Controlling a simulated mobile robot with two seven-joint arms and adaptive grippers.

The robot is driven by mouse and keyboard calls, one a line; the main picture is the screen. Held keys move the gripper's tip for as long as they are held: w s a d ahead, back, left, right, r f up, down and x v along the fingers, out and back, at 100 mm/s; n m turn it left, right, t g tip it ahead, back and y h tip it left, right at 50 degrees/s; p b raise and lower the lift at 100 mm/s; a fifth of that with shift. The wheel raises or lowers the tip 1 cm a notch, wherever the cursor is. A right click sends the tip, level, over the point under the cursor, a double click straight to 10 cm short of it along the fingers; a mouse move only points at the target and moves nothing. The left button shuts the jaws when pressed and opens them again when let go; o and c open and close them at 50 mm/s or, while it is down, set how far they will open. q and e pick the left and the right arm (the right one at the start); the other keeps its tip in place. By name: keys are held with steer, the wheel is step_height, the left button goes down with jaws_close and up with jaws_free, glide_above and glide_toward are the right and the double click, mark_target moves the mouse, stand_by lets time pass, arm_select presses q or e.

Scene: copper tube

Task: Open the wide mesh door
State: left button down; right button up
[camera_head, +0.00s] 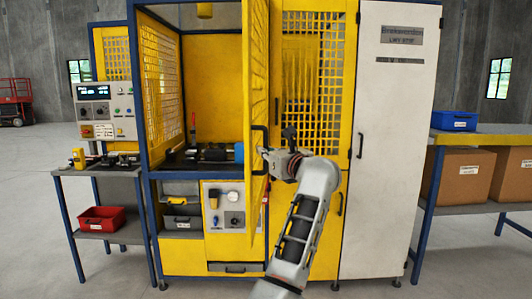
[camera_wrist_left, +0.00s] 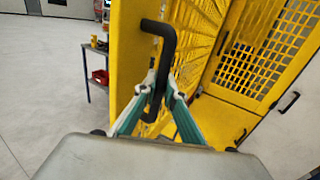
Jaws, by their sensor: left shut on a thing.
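The wide yellow mesh door (camera_head: 255,70) stands swung out from the machine cabinet, seen nearly edge-on in the head view. Its yellow panel (camera_wrist_left: 132,50) also shows in the left wrist view. My left gripper (camera_head: 266,153) is at the door's outer edge, shut on the black door handle (camera_head: 259,130). In the left wrist view the handle (camera_wrist_left: 165,45) passes between the fingertips of my left gripper (camera_wrist_left: 158,92). The cabinet opening to the left of the door is exposed. My right gripper is not in view.
A second mesh door (camera_head: 312,85) and a white cabinet door (camera_head: 385,150) appear closed at the right. A side table (camera_head: 105,170) with a red bin (camera_head: 102,218) stands left. A bench (camera_head: 490,140) with a blue bin (camera_head: 454,121) stands right. Grey floor is clear in front.

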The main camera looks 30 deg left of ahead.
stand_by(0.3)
arm_select(q)
steer(key=c, duration=2.1)
jaws_free()
steer(key=shift+c, duration=0.2)
